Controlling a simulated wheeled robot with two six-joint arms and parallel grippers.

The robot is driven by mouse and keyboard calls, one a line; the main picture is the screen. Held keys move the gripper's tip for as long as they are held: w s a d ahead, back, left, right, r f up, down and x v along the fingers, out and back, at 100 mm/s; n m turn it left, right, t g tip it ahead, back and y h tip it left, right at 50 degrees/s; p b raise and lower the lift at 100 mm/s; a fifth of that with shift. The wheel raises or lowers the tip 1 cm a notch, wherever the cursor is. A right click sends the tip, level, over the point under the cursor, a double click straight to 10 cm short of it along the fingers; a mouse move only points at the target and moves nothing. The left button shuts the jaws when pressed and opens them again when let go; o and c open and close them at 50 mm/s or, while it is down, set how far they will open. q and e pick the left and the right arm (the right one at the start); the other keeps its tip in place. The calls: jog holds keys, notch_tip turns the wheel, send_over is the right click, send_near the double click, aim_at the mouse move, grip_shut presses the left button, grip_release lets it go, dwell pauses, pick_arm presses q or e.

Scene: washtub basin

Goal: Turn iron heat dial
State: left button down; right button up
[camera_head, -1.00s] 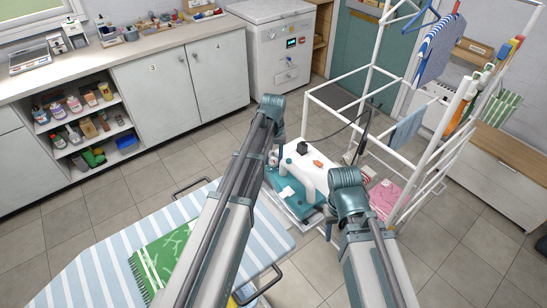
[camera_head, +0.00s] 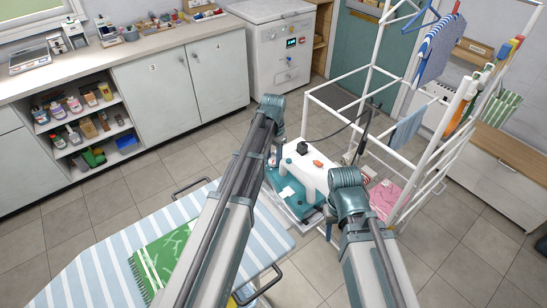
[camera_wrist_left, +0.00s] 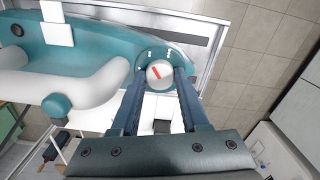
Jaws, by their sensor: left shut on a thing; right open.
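The iron (camera_head: 309,177) is teal and white and stands beside the striped ironing board, below the white rack; my arms partly cover it. In the left wrist view the iron's teal body (camera_wrist_left: 105,45) and white handle (camera_wrist_left: 75,85) fill the upper left. The heat dial (camera_wrist_left: 160,70) is a round white knob with a red mark, on the iron's rounded teal end. My left gripper (camera_wrist_left: 162,77) has its two dark fingers closed on opposite sides of the dial.
The ironing board (camera_head: 95,265) has blue and white stripes and carries a green cloth (camera_head: 160,262). A white drying rack (camera_head: 345,108) stands close behind and right of the iron. A dark cord (camera_head: 340,130) rises by the iron. Open tiled floor (camera_head: 120,200) lies left.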

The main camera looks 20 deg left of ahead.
dwell(0.4)
pick_arm(q)
jog(key=shift+c, duration=2)
grip_release()
